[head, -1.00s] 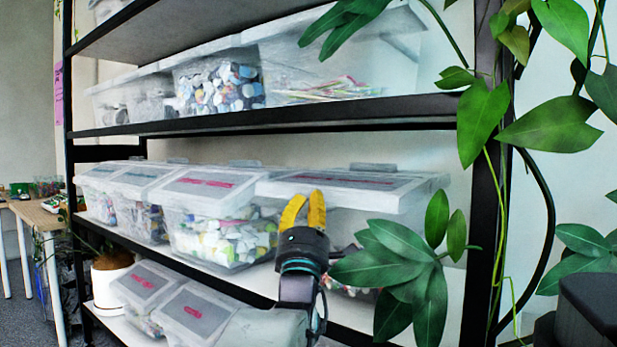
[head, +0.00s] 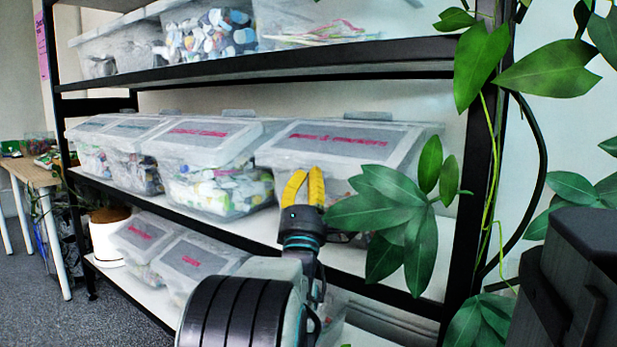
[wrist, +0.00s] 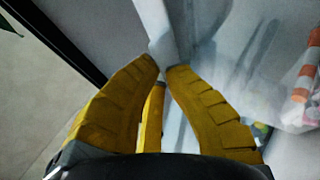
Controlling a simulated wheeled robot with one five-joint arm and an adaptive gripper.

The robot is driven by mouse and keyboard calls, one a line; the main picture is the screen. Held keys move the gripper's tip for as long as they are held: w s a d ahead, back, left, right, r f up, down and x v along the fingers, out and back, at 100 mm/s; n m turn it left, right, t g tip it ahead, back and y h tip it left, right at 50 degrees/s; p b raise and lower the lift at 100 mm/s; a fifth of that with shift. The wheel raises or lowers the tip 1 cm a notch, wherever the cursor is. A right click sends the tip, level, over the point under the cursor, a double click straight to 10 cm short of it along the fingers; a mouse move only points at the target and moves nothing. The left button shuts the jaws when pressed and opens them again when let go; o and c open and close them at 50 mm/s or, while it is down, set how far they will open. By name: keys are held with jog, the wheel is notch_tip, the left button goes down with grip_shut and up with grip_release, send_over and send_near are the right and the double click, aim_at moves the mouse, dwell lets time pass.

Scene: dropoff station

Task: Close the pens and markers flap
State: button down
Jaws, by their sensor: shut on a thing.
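The pens and markers bin is a clear box at the right of the middle shelf. Its flap (head: 345,140), a translucent lid with a dark panel and pink lettering, slopes down toward the front. My gripper (head: 303,172), with yellow fingers, is at the flap's front edge. In the wrist view its fingertips (wrist: 162,64) close on a pale thin edge (wrist: 160,30), which looks like the flap's rim. The fingers and leaves hide part of the bin's front, so I cannot tell whether the flap rests fully on the bin.
Similar lidded bins (head: 205,160) stand close on the left. Leaves (head: 385,215) hang in front of the bin's right side, near a black shelf post (head: 470,190). Lower bins (head: 190,262) sit beneath. The upper shelf (head: 290,62) runs overhead.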

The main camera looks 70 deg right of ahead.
jog(key=shift+d+f, duration=0.3)
jog(key=shift+f, duration=0.5)
jog(key=c, duration=1.6)
grip_release()
jog(key=shift+s+d, duration=0.1)
jog(key=o, duration=0.8)
jog(key=shift+r, duration=0.3)
jog(key=shift+a+f, duration=0.1)
jog(key=shift+a, duration=0.1)
jog(key=v, duration=1.1)
jog(key=shift+a+f, duration=0.2)
jog(key=shift+a, duration=0.15)
jog(key=shift+s, duration=0.1)
